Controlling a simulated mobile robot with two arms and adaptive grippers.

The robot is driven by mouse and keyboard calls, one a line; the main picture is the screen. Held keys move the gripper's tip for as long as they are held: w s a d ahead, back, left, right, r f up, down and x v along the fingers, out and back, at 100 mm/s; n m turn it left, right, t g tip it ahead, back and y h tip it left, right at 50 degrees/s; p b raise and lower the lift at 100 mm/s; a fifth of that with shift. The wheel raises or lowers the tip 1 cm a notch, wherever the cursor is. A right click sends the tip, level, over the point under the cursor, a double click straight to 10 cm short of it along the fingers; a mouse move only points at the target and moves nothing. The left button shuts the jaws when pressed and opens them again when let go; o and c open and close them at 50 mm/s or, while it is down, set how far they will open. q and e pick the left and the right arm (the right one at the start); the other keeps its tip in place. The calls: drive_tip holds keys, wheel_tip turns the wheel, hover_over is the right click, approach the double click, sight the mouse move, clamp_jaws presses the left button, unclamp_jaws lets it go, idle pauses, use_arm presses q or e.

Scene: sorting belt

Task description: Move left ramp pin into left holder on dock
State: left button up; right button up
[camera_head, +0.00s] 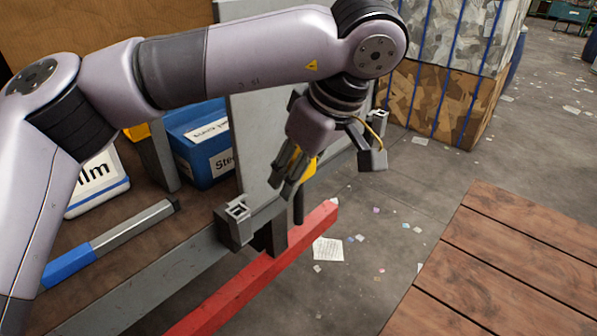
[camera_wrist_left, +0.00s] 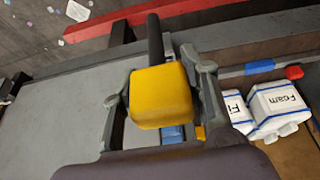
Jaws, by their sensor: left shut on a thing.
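The pin has a yellow block handle (camera_wrist_left: 162,97) and a dark round shaft (camera_wrist_left: 154,38). My left gripper (camera_head: 298,168) is shut on the yellow handle, with a finger on each side of it in the left wrist view. In the head view the pin (camera_head: 298,205) hangs with its shaft pointing down, in front of the grey panel. The left holder (camera_head: 237,210), a grey block with a square opening, is on the dock beam, left of the pin and apart from it. The opening looks empty. A second holder (camera_head: 380,115) is farther right, partly behind the gripper. My right gripper is out of view.
A red bar (camera_head: 255,280) runs along the front of the grey beam (camera_head: 145,290). A grey upright panel (camera_head: 255,110) stands behind the gripper. Blue bin (camera_head: 200,145) and a blue-handled bar (camera_head: 110,245) are at left. Wooden boards (camera_head: 510,265) lie at right; littered floor between.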

sight(298, 150)
use_arm(q)
wheel_tip(298, 150, up, 7)
drive_tip(key=p, duration=0.5)
drive_tip(key=shift+f, duration=0.2)
